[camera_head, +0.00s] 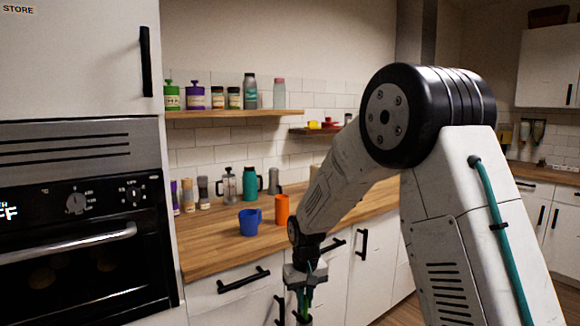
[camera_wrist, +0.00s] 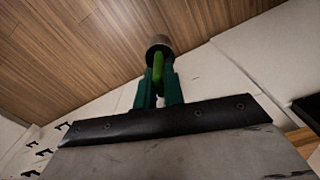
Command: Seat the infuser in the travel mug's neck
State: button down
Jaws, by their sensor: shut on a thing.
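My gripper (camera_head: 303,303) hangs in front of the drawers, below the counter edge. In the wrist view my gripper (camera_wrist: 158,84) is shut on the infuser's green handle, and the infuser's dark grey-brown round body (camera_wrist: 158,44) sticks out beyond the fingertips. A tall teal vessel (camera_head: 250,185) stands upright on the counter and may be the travel mug; its neck opening is too small to make out. The gripper is well apart from it. No mug shows in the wrist view.
A blue mug (camera_head: 249,222) and an orange cup (camera_head: 282,209) stand nearer the counter's front. A French press (camera_head: 229,187) and several jars are behind. A shelf (camera_head: 230,114) with jars and bottles hangs above. The counter's left front (camera_head: 205,250) is bare.

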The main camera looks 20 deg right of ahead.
aim_at(282, 201)
jog(key=k, duration=0.15)
jog(key=z, duration=1.7)
jog(key=i, duration=1.25)
jog(key=u, duration=1.55)
